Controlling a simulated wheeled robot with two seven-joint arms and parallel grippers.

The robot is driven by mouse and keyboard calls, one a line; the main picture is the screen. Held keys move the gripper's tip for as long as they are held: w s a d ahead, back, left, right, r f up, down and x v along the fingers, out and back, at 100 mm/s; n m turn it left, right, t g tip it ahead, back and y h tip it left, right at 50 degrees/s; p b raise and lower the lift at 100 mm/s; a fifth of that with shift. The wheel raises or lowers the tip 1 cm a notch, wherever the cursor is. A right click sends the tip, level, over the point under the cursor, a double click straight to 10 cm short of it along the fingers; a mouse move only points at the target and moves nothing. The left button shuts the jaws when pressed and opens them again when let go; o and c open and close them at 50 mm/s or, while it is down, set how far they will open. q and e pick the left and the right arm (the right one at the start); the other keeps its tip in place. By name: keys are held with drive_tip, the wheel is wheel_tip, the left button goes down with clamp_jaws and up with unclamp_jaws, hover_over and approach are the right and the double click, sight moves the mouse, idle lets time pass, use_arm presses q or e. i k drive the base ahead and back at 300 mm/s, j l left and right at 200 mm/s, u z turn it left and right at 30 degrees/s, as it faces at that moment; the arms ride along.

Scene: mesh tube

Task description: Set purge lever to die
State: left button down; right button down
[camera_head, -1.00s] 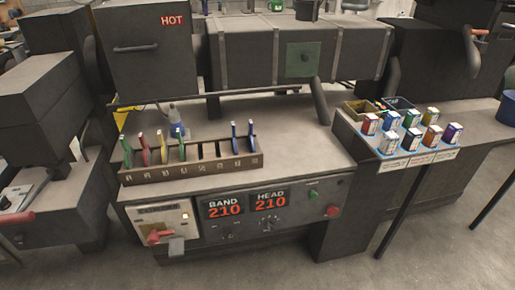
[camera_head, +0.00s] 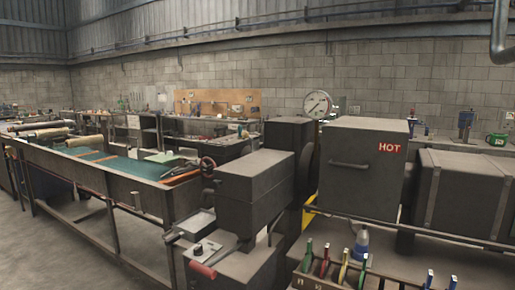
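A lever with a red handle (camera_head: 203,270) sticks out at the front of a small grey unit (camera_head: 205,249) with a black knob, low in the middle of the head view. The handle slants down to the right. I cannot read any marking beside it, so I cannot tell whether it is the purge lever or which setting it is at. A dark block-shaped machine head (camera_head: 250,195) stands just behind it. Neither of my grippers is in view.
A dark box marked HOT (camera_head: 362,170) stands right of the machine head, with a pressure gauge (camera_head: 318,104) behind. A rack of coloured tools (camera_head: 320,272) is at the bottom right. A long green-topped trough (camera_head: 110,165) runs left. Floor is open at lower left.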

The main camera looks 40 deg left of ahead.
sight(245, 134)
drive_tip(key=i+j+u, duration=0.2)
drive_tip(key=i+j, duration=0.35)
drive_tip(key=j, duration=0.25)
drive_tip(key=i+j+u, duration=0.2)
drive_tip(key=i+j, duration=0.4)
drive_tip(key=j, duration=0.15)
